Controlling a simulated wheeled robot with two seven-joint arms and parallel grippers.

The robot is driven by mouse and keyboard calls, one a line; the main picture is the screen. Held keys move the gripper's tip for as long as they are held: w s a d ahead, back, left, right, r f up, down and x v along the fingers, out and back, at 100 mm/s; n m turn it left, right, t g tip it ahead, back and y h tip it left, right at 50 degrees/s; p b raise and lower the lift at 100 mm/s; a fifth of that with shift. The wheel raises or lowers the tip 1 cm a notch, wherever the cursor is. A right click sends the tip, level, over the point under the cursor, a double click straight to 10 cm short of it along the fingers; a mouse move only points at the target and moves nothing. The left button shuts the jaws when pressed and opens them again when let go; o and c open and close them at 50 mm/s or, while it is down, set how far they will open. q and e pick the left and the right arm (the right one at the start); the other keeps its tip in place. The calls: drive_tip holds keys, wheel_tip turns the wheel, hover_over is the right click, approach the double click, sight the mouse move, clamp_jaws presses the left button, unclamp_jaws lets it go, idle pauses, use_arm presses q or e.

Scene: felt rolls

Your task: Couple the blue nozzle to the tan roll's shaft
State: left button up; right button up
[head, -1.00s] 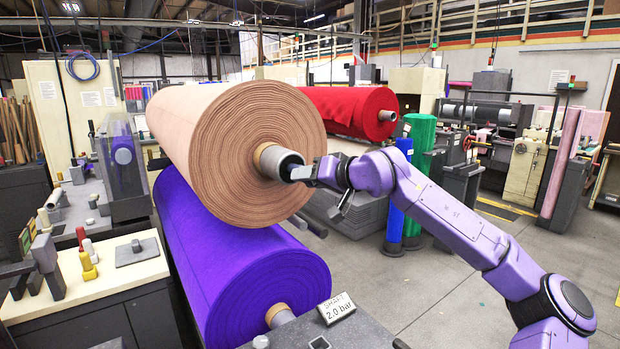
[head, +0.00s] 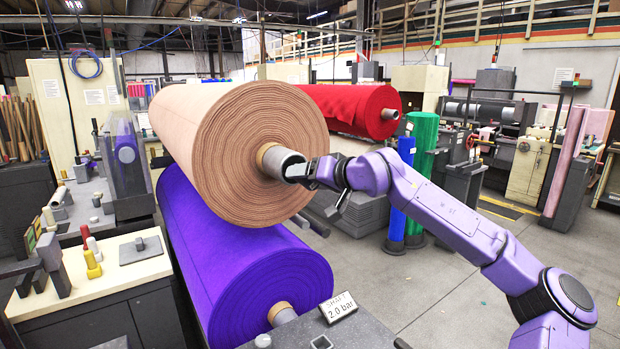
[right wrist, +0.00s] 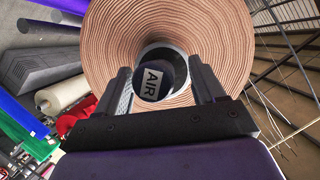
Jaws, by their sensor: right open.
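The tan roll (head: 245,150) lies on top of a purple roll, its coiled end face toward me. Its shaft (head: 284,162) sticks out of a cardboard core as a short grey tube. My right gripper (head: 300,172) is at the shaft's end. In the right wrist view my right gripper (right wrist: 160,72) is open, its two fingers apart on either side of the shaft's round end. A white AIR label (right wrist: 148,88) shows inside the dark opening. I cannot tell whether the fingers touch the shaft. I cannot pick out the blue nozzle. My left gripper is not in view.
The purple roll (head: 245,260) lies below the tan one. A sign reading "SHAFT 2.0 bar" (head: 339,306) stands at the front. A blue hose coil (head: 86,66) hangs at the left. Green (head: 422,135) and blue rolls stand behind my right arm. The floor at right is clear.

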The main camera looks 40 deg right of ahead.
drive_tip(key=shift+s+d, duration=0.1)
drive_tip(key=shift+s, duration=0.35)
drive_tip(key=b+v, duration=0.4)
drive_tip(key=v, duration=0.5)
drive_tip(key=shift+s+r, duration=0.2)
drive_tip(key=shift+s, duration=0.05)
